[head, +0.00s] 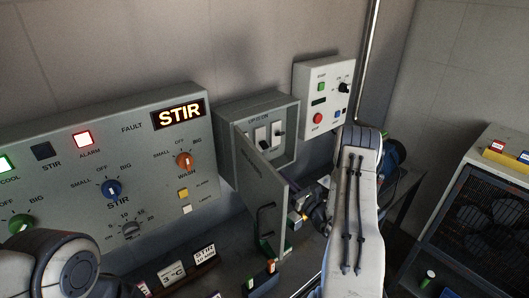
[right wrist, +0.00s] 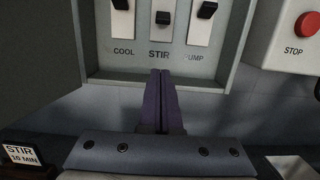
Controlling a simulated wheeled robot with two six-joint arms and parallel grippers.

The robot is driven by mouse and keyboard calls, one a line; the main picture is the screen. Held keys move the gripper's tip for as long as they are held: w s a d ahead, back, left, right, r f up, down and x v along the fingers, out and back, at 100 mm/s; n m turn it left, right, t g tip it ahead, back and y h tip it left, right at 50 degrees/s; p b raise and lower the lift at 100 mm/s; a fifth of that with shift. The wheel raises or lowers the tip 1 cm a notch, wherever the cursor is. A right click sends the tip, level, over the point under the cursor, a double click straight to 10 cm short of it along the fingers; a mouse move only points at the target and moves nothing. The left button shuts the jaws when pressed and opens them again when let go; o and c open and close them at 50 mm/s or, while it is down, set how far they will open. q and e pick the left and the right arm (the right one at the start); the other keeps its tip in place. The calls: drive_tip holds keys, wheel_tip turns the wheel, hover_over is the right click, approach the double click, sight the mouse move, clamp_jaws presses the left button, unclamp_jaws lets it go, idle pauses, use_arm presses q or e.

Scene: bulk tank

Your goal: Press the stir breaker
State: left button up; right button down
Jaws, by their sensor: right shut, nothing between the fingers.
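The grey breaker box (head: 290,108) hangs on the wall in the head view, labelled "UP IS ON", its door (head: 262,185) swung open. In the right wrist view the stir breaker (right wrist: 160,18) is the middle of three, between the cool breaker (right wrist: 121,18) and the pump breaker (right wrist: 203,25). Its black toggle sits lower than the other two. My right gripper (right wrist: 160,73) is shut and empty, its purple fingertips just below the STIR label; any gap to the panel is hard to judge. In the head view my right gripper is partly hidden by the door and my arm.
A control panel (head: 140,150) with a lit STIR sign (head: 180,113), knobs and a red alarm lamp stands left of the box. A panel (head: 321,75) with a red stop button (head: 317,118) is right. The open door stands close to my right wrist. Small signs lie below.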

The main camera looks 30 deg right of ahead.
sight(264, 145)
drive_tip(key=shift+d, duration=0.1)
drive_tip(key=p+x, duration=0.4)
drive_tip(key=x, duration=0.5)
drive_tip(key=shift+w+r, duration=0.15)
drive_tip(key=shift+r, duration=0.05)
drive_tip(key=r+p, duration=0.2)
drive_tip(key=shift+s+r, duration=0.35)
drive_tip(key=shift+s, duration=0.05)
drive_tip(key=shift+s+r+p, duration=0.1)
drive_tip(key=shift+r+p, duration=0.15)
drive_tip(key=shift+p, duration=0.2)
drive_tip(key=shift+s, duration=0.1)
drive_tip(key=shift+d, duration=0.1)
